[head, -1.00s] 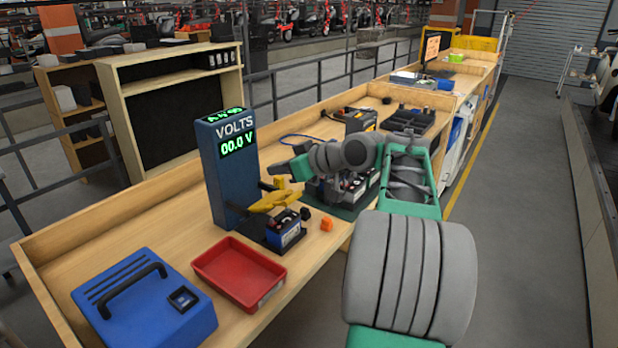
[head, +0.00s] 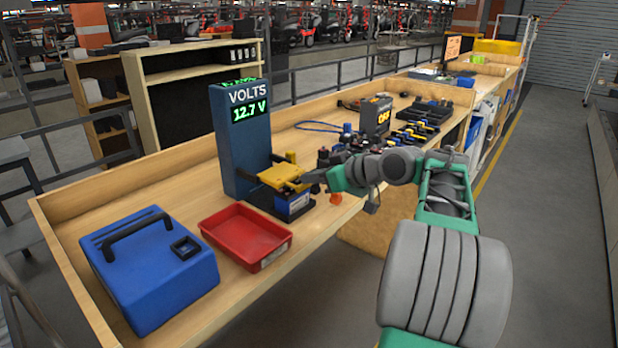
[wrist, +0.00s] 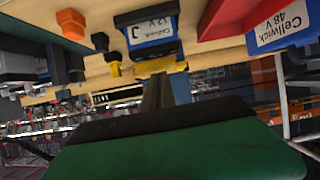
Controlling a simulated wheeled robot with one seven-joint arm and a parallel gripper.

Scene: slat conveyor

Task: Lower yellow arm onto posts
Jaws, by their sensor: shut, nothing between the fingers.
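The yellow arm (head: 284,179) lies nearly level over the top of the small blue battery (head: 295,205), on the tester's black base. The tester (head: 232,150) is a tall blue column, and its VOLTS display reads 12.7 V. My gripper (head: 314,179) is shut and empty at the right end of the yellow arm; I cannot tell whether they touch. In the wrist view, which looks upside down, my shut fingers (wrist: 158,92) point at the yellow arm's edge (wrist: 160,66) and the blue battery marked 12 V (wrist: 152,34). The posts are hidden under the arm.
A red tray (head: 246,238) and a blue case with a black handle (head: 150,270) stand left on the wooden bench. An orange block (head: 336,198) lies right of the battery. Dark batteries and a charger (head: 377,115) stand behind my arm. Open floor lies right.

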